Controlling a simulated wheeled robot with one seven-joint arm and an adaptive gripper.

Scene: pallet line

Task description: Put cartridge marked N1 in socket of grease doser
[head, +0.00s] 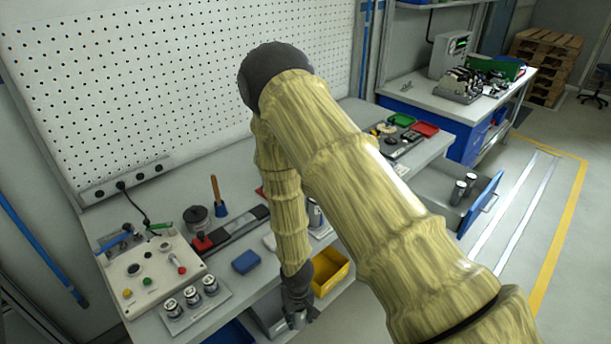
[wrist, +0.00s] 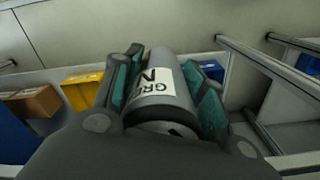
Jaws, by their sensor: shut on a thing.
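My gripper (head: 298,312) is low in front of the bench's near edge in the head view. In the wrist view its teal-padded fingers (wrist: 162,75) are shut on a grey cylindrical cartridge (wrist: 152,65). In the head view only a little of the cartridge shows below the fingers. I cannot tell for sure which thing is the grease doser; my arm hides part of the bench. A grey cylinder (head: 315,214) stands partly behind my forearm.
A control box (head: 150,275) and a tray with several silver cylinders (head: 192,297) are at the bench's left. A blue block (head: 246,262) lies nearby. A yellow bin (head: 331,272) sits below the bench edge. An open drawer (head: 487,200) at right holds two dark cylinders.

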